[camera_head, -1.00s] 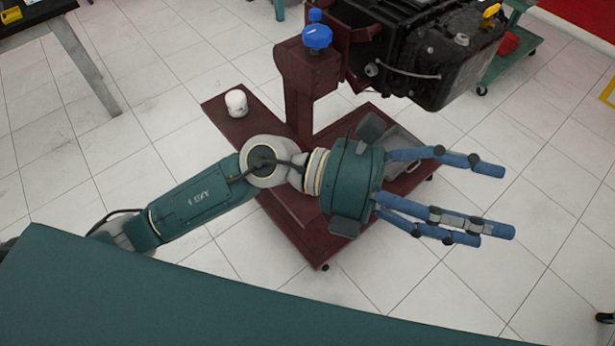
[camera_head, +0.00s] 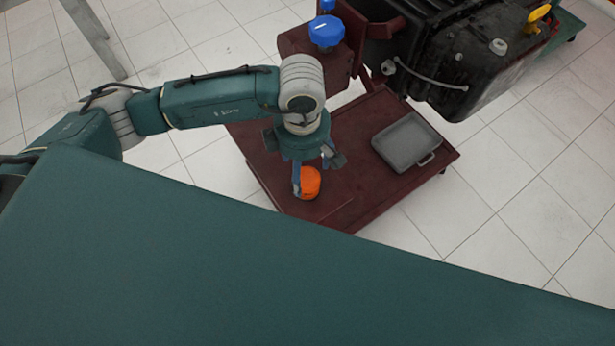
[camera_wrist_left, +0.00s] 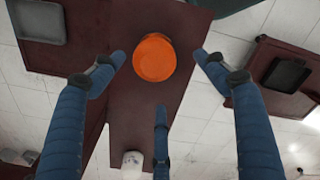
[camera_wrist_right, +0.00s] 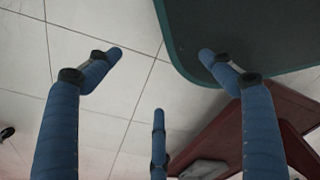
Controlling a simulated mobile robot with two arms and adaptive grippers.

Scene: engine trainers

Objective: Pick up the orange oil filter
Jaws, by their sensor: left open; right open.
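The orange oil filter (camera_head: 311,182) stands on the dark red platform of the engine stand. It is partly hidden by my left gripper in the head view. In the left wrist view the oil filter (camera_wrist_left: 154,58) shows as an orange disc between and beyond the spread fingers. My left gripper (camera_head: 300,180) points down over the filter with its blue fingers open. In the left wrist view its fingers (camera_wrist_left: 158,75) do not visibly press on the filter. My right gripper (camera_wrist_right: 158,75) is open and empty over the white floor, beside a green edge; it is not in the head view.
A grey tray (camera_head: 408,142) lies on the platform (camera_head: 345,205) right of the filter. A black engine (camera_head: 455,55) and a blue knob (camera_head: 326,32) rise behind. A white filter (camera_wrist_left: 132,163) shows in the left wrist view. A green surface (camera_head: 200,270) fills the head view's front.

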